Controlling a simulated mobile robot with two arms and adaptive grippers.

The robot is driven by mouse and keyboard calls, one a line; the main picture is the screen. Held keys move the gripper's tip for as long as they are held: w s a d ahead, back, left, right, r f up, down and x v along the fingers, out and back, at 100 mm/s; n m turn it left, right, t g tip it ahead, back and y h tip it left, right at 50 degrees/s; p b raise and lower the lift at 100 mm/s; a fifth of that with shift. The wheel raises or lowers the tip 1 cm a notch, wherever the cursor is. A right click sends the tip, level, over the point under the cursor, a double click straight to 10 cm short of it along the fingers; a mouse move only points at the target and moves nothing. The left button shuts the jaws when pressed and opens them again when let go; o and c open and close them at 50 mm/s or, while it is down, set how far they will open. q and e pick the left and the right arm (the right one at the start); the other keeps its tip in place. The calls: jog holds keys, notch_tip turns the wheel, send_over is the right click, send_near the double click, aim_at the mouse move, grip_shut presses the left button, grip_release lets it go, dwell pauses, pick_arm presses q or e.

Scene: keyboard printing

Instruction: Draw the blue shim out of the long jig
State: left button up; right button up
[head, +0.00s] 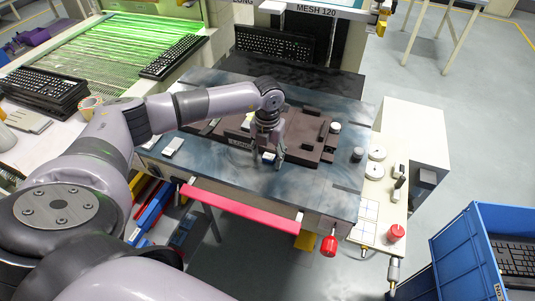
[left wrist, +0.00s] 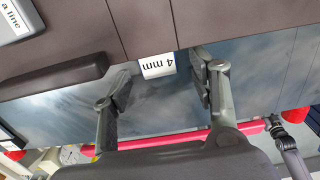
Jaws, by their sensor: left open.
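The long jig (head: 305,130) is a dark brown block with raised bars on the blue-grey worktable; its edge also fills the top of the left wrist view (left wrist: 145,25). A small blue piece with a white top, the blue shim (head: 268,157), shows at the jig's front edge. How deep the shim sits is hidden. My right gripper is not in view.
A pink-red bar (head: 242,208) runs along the worktable's front. A white block (head: 173,146) lies on the table at left. A dark grey cylinder (head: 357,154) stands right of the jig. A red knob (head: 329,245) hangs below the front edge. A blue crate (head: 462,250) stands at right.

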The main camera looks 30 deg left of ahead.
aim_at(260, 179)
pick_arm(q)
jog(key=shift+c, duration=0.4)
grip_shut()
dwell(0.6)
jog(key=shift+s+d+r+p, duration=0.1)
jog(key=shift+s+d+p, duration=0.1)
jog(key=shift+s+p, duration=0.6)
jog(key=shift+s+d+p, duration=0.2)
jog(key=shift+s, duration=0.6)
jog(key=shift+s+d+p, duration=0.15)
jog(key=shift+s+p, duration=0.05)
jog(key=shift+s, duration=0.55)
jog(key=shift+s+d+p, duration=0.2)
jog(key=shift+s, duration=0.6)
